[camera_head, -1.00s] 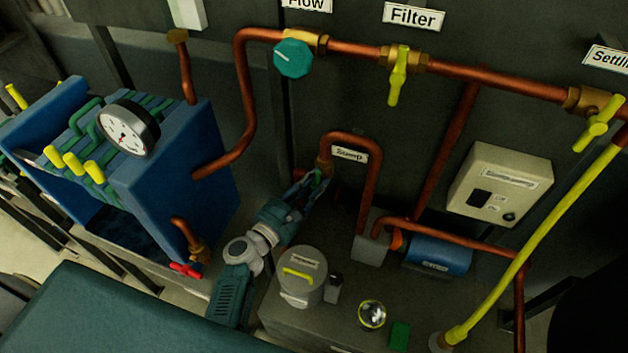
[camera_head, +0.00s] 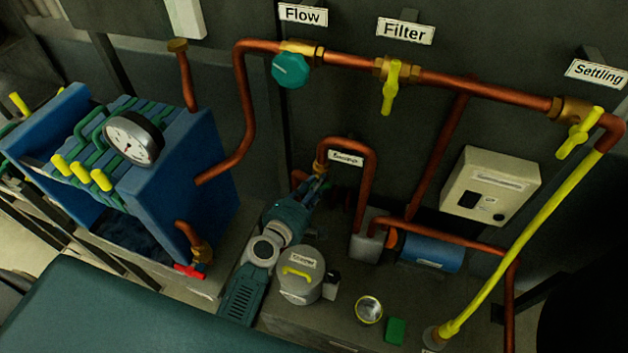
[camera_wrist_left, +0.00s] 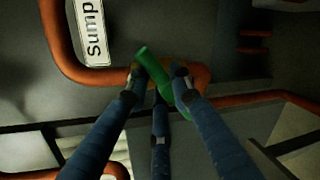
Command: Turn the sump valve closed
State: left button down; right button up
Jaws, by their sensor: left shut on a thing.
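The sump valve's green handle (camera_wrist_left: 150,65) sits on the copper pipe beside the white Sump label (camera_wrist_left: 95,32) in the left wrist view. My left gripper (camera_wrist_left: 158,80) has its dark fingers around the handle, shut on it. The handle runs slanted, from upper left to lower right, between the fingers. There the fingers hide most of the handle. My right gripper is not in view.
A grey canister (camera_head: 300,283) with a yellow handle stands right of my left arm. A blue plate unit (camera_head: 185,160) with a gauge (camera_head: 133,138) is on the left. Copper pipe (camera_head: 370,185) loops down close right of the gripper. A grey control box (camera_head: 490,187) is farther right.

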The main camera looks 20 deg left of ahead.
pick_arm(q)
jog(key=m+p, duration=0.1)
jog(key=d+m+y+p, duration=0.1)
jog(key=m, duration=0.1)
jog(key=shift+r, duration=0.1)
jog(key=shift+d+f+m+y+p, duration=0.15)
jog(key=shift+f+m+y+p, duration=0.25)
jog(key=shift+m, duration=0.6)
jog(key=shift+s+f, duration=0.15)
jog(key=shift+f, duration=0.05)
jog(key=c, duration=1.7)
grip_release()
jog(key=shift+o, duration=0.4)
jog(key=shift+d, duration=0.1)
jog(key=shift+a+r, duration=0.15)
jog(key=shift+a, duration=0.1)
jog(key=v, duration=1.2)
jog(key=shift+d, duration=0.15)
